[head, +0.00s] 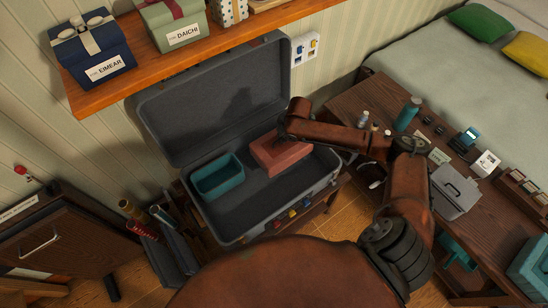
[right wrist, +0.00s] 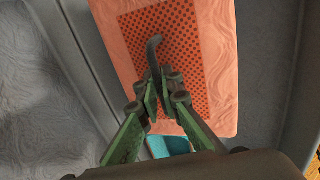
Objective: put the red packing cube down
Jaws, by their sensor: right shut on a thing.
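The red packing cube (head: 281,153) is inside the open grey suitcase (head: 262,207), in its right part; I cannot tell whether it rests on the suitcase floor. My right gripper (head: 284,133) is above the cube. In the right wrist view the gripper (right wrist: 162,98) is shut on the dark handle (right wrist: 154,50) of the cube, whose dotted mesh top (right wrist: 190,60) faces the camera. The cube lies close to the suitcase's side wall. My left gripper is not in view.
A teal open bin (head: 217,178) sits in the suitcase left of the cube. The suitcase lid (head: 215,105) stands open at the back, under a shelf (head: 180,58) with gift boxes. A wooden table (head: 345,103) with a teal bottle (head: 407,114) is at the right.

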